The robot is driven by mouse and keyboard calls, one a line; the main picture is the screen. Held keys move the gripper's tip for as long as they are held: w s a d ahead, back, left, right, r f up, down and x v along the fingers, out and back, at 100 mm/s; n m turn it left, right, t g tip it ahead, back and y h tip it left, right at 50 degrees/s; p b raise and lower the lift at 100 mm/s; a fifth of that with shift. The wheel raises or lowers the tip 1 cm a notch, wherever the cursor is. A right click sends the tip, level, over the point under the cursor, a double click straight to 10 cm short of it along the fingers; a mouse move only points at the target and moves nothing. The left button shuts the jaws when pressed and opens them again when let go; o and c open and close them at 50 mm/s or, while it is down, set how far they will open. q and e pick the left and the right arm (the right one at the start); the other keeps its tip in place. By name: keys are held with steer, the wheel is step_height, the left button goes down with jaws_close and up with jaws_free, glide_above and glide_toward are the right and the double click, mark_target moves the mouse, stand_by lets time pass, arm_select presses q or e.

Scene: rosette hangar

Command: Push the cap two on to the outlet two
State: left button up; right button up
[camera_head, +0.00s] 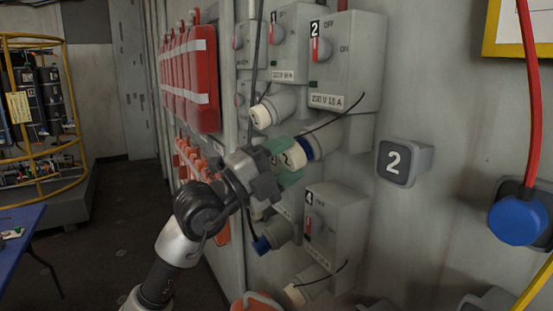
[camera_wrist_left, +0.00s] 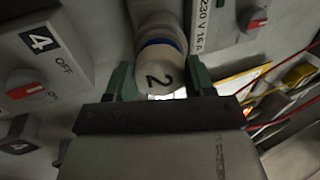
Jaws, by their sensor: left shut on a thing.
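Cap two (camera_head: 297,157) is a cream cap marked 2. It also shows in the left wrist view (camera_wrist_left: 153,78), with its number upside down. My left gripper (camera_head: 284,160) has its green fingers on both sides of the cap and is shut on it. Outlet two (camera_head: 345,62) is a grey wall box with a red switch and a 2 label. Its round socket (camera_head: 328,138) points toward the cap. The cap is in line with the socket, a blue ring (camera_wrist_left: 160,43) showing between them. I cannot tell how far on the cap sits. My right gripper is not in view.
A thin black cord runs from the cap area. A grey 2 plate (camera_head: 403,162) and a blue plug (camera_head: 517,221) on a red cable are to the right.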

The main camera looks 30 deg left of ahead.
arm_select(q)
steer(key=shift+w+d+r+p, duration=0.1)
steer(key=shift+p, duration=0.5)
stand_by(1.1)
steer(key=shift+w+d+r+p, duration=0.2)
steer(key=shift+w+d+p, duration=0.05)
steer(key=shift+w+p, duration=0.25)
steer(key=o, duration=1.3)
steer(key=shift+c, duration=0.2)
steer(key=shift+s+f, duration=0.1)
